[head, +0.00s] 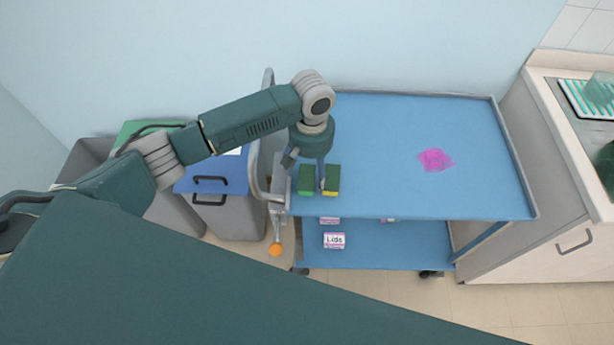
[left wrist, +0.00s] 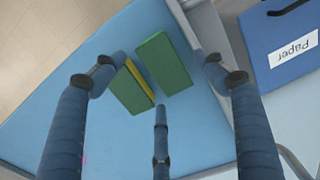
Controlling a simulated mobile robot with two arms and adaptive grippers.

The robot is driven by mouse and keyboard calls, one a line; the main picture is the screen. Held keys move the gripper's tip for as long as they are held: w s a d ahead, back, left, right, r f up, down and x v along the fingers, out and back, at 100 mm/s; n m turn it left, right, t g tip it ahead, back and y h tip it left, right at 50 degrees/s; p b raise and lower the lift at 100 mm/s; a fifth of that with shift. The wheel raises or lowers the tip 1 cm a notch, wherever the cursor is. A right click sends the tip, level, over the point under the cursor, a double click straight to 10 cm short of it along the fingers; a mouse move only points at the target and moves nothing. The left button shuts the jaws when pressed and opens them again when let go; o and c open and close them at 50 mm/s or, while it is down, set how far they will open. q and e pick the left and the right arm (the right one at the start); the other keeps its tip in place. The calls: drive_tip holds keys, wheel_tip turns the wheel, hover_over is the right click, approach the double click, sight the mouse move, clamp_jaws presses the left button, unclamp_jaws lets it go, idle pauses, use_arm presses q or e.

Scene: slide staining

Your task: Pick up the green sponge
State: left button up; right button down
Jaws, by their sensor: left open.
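Two green blocks that look like sponges lie side by side near the front left corner of the blue cart top (head: 385,150). One shows plain green (head: 306,181); it also shows in the left wrist view (left wrist: 163,64). The other is green with a yellow layer along its side (head: 332,178), and also shows in the left wrist view (left wrist: 128,90). My left gripper (head: 306,168) is above them, pointing down, with its fingers spread and nothing held. In the left wrist view its fingers (left wrist: 160,68) spread around both blocks. Contact cannot be told. My right gripper is not in view.
A pink stain (head: 435,159) marks the cart top, which is otherwise clear. A box labelled Lids (head: 334,240) is on the lower shelf. The cart's rail (head: 257,175) and bins, one with a blue Paper lid (head: 215,172), stand at left. A counter (head: 565,150) is at right.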

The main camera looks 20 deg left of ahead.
use_arm(q)
drive_tip(key=shift+f, duration=1.05)
drive_tip(key=c, duration=0.9)
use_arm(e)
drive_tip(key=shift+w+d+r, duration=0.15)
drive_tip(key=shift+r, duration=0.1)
